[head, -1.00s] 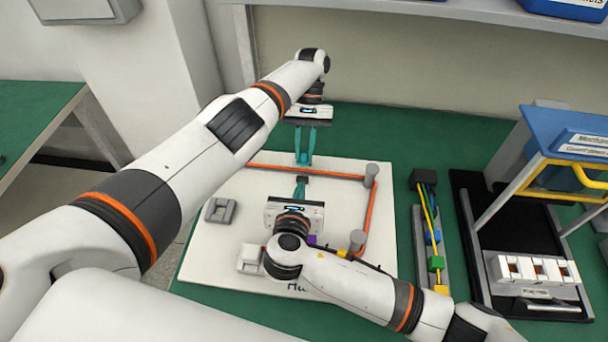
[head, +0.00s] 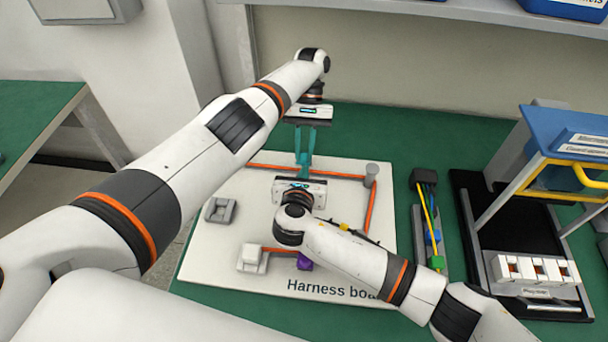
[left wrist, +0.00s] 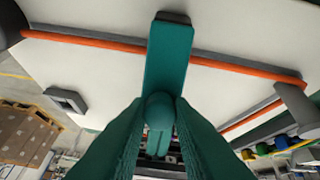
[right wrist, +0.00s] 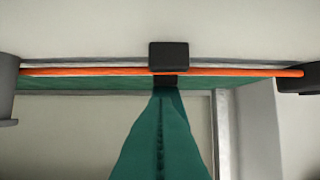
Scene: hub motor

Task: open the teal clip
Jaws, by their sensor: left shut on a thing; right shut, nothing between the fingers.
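The teal clip (left wrist: 170,60) shows in the left wrist view as a flat teal bar with a dark end, crossing the orange cable (left wrist: 240,69). Its rounded end is between the fingers of my left gripper (left wrist: 158,112), which is shut on it. In the head view my left gripper (head: 304,160) is over the back part of the board. My right gripper (right wrist: 165,92) is shut and empty, its teal fingertips close to a black block (right wrist: 168,55) on the cable. In the head view the right gripper's body hides the clip's lower part. I cannot tell whether the clip is open.
The white harness board (head: 225,270) carries grey posts (head: 371,175), a grey fixture (head: 220,210), a white block (head: 251,257) and a purple piece (head: 304,262). A tray of coloured wires (head: 432,235) and a blue-topped rack (head: 565,135) stand to the right.

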